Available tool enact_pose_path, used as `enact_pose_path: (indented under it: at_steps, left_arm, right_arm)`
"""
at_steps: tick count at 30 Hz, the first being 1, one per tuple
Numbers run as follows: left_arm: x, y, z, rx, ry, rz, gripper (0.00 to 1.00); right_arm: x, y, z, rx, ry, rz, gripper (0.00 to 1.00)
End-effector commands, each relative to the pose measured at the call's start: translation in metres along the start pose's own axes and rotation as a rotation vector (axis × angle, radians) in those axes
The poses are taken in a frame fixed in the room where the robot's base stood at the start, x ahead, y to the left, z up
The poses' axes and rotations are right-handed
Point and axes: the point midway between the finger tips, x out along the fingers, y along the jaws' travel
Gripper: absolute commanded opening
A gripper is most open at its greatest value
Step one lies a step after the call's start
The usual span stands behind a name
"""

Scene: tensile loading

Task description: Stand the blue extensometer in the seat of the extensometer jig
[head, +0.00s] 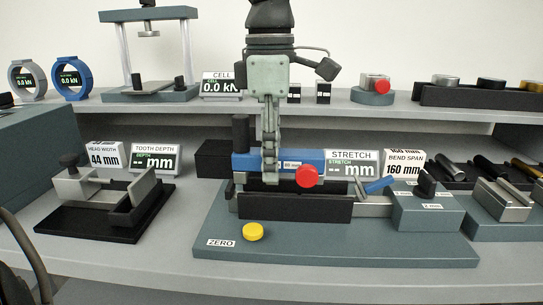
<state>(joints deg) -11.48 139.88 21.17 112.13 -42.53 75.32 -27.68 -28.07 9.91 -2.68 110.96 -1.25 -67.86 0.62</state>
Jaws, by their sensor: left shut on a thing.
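The blue extensometer (306,156) is a long blue bar with a small white label, lying level in the head view. My left gripper (269,165) comes down from above and is shut on it near its middle. The extensometer jig (340,243) is a grey plate marked ZERO, with a long black-walled channel (295,207) right below the bar. A red knob (307,176) and a yellow button (253,231) show there. Whether the bar touches the seat I cannot tell; the fingers hide part of it. My right gripper is not in view.
A STRETCH display (352,162) and a BEND SPAN sign (404,163) stand behind the jig. A black-based fixture (105,200) is at left. A grey block (428,210) rises at the jig's right end. Several tools lie further right; a shelf (340,107) runs behind.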

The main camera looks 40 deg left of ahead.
Motion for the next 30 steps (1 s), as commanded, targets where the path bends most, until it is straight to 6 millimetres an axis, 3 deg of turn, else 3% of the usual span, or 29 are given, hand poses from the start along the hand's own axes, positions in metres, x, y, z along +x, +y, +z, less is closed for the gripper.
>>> enact_pose_path:
  at_steps: [30]
  left_arm:
    - [0.0091, 0.0001, 0.0001, 0.000, -0.001, 0.001, 0.00]
  right_arm:
    - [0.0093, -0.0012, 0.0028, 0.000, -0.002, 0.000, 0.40]
